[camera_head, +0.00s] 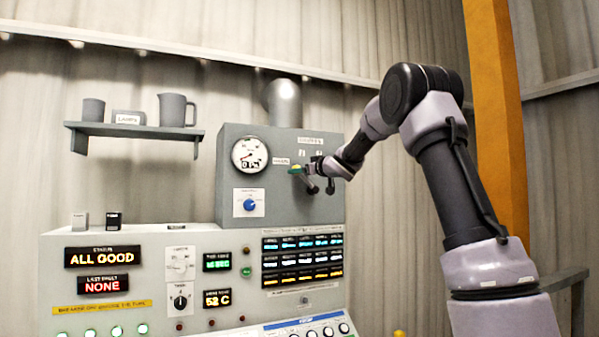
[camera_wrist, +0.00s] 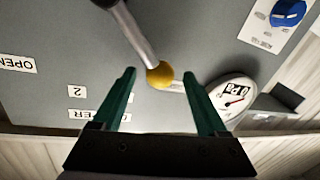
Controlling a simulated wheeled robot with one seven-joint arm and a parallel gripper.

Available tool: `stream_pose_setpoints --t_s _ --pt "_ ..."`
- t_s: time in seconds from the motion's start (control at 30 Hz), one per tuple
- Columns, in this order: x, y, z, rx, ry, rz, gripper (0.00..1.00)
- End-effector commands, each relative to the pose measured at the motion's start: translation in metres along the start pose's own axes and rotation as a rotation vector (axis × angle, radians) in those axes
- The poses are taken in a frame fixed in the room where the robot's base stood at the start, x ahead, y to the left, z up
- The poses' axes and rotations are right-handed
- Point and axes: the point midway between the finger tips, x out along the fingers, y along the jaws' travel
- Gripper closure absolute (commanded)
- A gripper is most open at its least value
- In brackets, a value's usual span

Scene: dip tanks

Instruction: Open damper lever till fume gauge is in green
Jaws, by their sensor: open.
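The damper lever (camera_wrist: 135,32) is a grey metal rod with a yellow ball knob (camera_wrist: 159,75), in front of the grey panel in the wrist view. My gripper (camera_wrist: 159,82) is open, with one green finger on each side of the knob and gaps between. In the head view my gripper (camera_head: 303,172) is at the panel front and hides most of the lever. The round white fume gauge (camera_head: 249,155) is left of my gripper, with a red needle and a display that seems to read 0 Pa. It also shows in the wrist view (camera_wrist: 232,97). Its green band is not discernible.
A blue knob (camera_head: 249,204) sits below the gauge. The control console (camera_head: 150,270) with displays and switches juts out below. A yellow post (camera_head: 495,120) stands at right, behind my arm.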

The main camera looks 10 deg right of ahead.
Motion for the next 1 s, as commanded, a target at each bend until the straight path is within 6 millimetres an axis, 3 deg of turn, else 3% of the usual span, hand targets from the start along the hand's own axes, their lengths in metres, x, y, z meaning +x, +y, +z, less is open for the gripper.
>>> stream_pose_setpoints --t_s 0.17,0.43,0.63,1.0 --pt "0.0119 -0.0004 0.0003 0.001 -0.001 0.000 0.24" --pt "0.0127 -0.0002 -0.0001 0.000 0.000 0.001 0.24" --pt "0.0125 -0.0002 -0.0001 0.000 0.000 0.001 1.00" --pt "0.0123 -0.0003 -0.0001 0.000 0.000 0.001 1.00"
